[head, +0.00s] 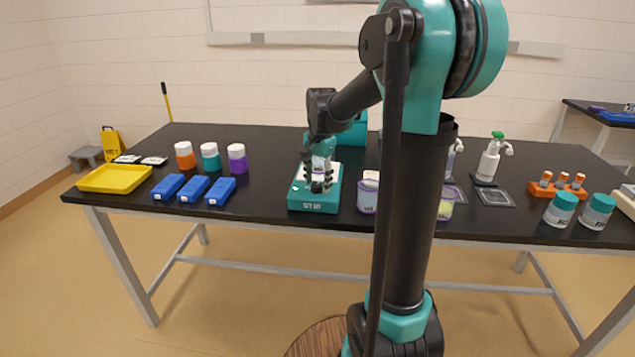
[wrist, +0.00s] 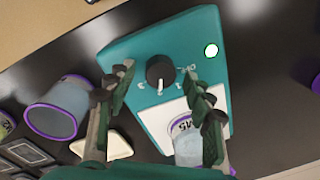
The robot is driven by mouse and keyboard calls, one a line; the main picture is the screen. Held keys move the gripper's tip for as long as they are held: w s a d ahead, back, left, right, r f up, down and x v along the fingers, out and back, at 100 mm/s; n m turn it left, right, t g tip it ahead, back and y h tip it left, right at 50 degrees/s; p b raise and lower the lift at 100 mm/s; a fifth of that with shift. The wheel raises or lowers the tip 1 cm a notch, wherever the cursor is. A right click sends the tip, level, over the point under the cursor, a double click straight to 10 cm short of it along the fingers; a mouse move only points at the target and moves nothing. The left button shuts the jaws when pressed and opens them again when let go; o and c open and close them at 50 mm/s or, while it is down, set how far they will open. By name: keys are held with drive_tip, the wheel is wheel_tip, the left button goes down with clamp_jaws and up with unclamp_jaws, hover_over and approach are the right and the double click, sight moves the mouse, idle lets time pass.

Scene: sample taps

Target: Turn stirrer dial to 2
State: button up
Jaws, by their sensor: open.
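The teal stirrer (head: 313,206) stands near the front edge of the black table, with a white top plate (wrist: 160,122). Its round black dial (wrist: 160,70) shows in the wrist view, with small white marks around it; I cannot read its setting surely. A clear vessel with a label (wrist: 187,143) is on the plate, partly hidden by a finger. My gripper (head: 319,184) is over the stirrer in the head view. In the wrist view its two fingers are apart, one on each side of the dial, and nothing is held between them. I cannot tell whether they touch it.
A purple-rimmed container (wrist: 62,107) stands close beside the stirrer; it also shows in the head view (head: 368,194). Blue boxes (head: 193,189) and a yellow tray (head: 114,179) lie to the left. Pump bottle (head: 488,163) and jars (head: 560,210) stand to the right.

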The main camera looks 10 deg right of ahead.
sight(319, 185)
wheel_tip(319, 185, up, 12)
drive_tip(key=shift+s+d+f, duration=0.2)
drive_tip(key=shift+s, duration=0.1)
